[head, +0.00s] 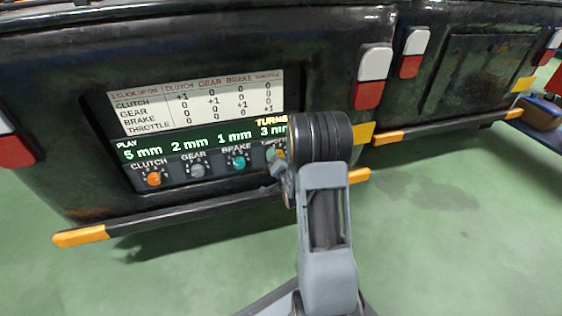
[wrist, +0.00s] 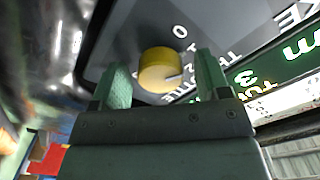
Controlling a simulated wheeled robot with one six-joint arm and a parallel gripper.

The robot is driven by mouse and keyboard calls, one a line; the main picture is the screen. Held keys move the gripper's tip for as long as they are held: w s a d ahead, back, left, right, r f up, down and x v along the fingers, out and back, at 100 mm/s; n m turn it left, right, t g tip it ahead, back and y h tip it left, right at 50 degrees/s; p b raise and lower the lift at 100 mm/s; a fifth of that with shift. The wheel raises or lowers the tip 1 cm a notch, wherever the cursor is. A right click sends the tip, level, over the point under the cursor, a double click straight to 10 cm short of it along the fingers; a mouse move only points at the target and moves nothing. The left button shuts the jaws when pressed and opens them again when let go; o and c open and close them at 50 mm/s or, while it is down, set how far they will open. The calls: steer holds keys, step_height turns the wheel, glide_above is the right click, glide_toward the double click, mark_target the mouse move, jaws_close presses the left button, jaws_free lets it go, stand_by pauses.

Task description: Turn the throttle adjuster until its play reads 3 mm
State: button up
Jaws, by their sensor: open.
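I see a gap at the left finger; whether the right one touches is unclear. In the head view my arm hides most of the throttle adjuster and my gripper. The play display (head: 201,142) reads 5 mm for clutch, 2 mm for gear and 1 mm for brake. The throttle reading shows 3, with its unit partly covered.
The orange clutch knob (head: 153,179), grey gear knob (head: 197,171) and teal brake knob (head: 239,162) sit in a row left of the throttle. A white chart (head: 196,103) is above. A dark bar (head: 190,212) with orange ends runs below the panel. The green floor is clear.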

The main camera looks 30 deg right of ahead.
steer(key=p+v, duration=0.9)
steer(key=v, duration=0.4)
steer(key=shift+s+p, duration=0.3)
steer(key=shift+a, duration=0.1)
